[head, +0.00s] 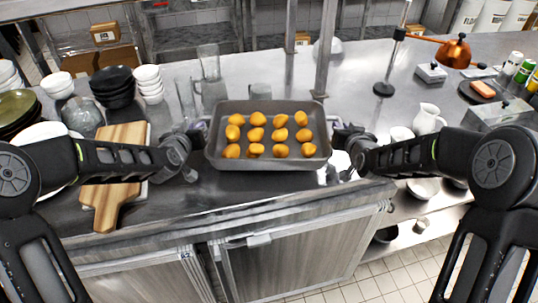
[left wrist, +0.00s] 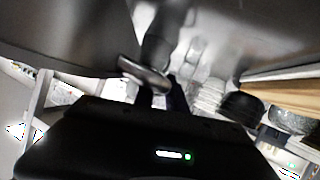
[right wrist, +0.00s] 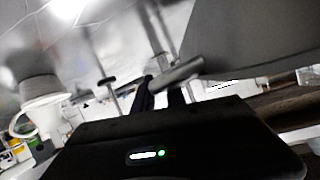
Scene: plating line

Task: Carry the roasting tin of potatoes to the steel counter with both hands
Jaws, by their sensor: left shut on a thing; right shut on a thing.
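The grey roasting tin (head: 213,152) holds several golden potatoes (head: 256,134) in rows. In the head view it is over the steel counter (head: 180,208), between my two grippers; I cannot tell whether it rests on the counter or hangs just above it. My left gripper (head: 200,132) is shut on the tin's left handle, which shows in the left wrist view (left wrist: 145,75). My right gripper (head: 338,130) is shut on the right handle, which shows in the right wrist view (right wrist: 178,74). The tin looks about level. Its underside is hidden in the head view.
A wooden board (head: 112,180) lies left of the tin, near black bowls (head: 113,88) and white bowls (head: 148,78). Glasses (head: 209,63) stand behind the tin's left side. A post (head: 325,50) rises behind it. A white jug (head: 427,118) stands at the right.

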